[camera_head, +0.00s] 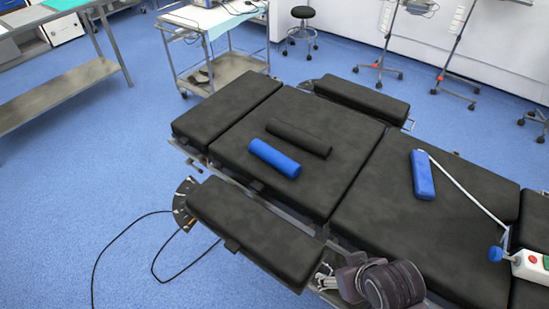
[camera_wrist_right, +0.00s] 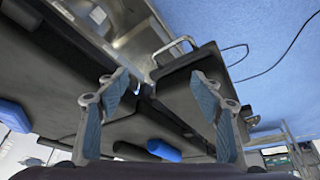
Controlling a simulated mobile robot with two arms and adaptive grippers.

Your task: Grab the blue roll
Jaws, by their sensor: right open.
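The blue roll (camera_head: 274,158) lies on the black middle pad of the operating table, beside a black roll (camera_head: 299,137). In the right wrist view a blue shape (camera_wrist_right: 164,150), seemingly the blue roll, shows beyond the fingers near the bottom edge. My right gripper (camera_head: 328,277) is at the bottom of the head view, by the table's near edge, well apart from the roll. In the wrist view its two fingers (camera_wrist_right: 162,85) are spread with nothing between them. My left gripper is not in view.
A second blue piece (camera_head: 422,175) lies on the table's right section beside a metal rod (camera_head: 468,191). A black arm board (camera_head: 256,231) sticks out at the near side, close to my right gripper. Cables lie on the floor at left. A cart (camera_head: 232,66) stands behind.

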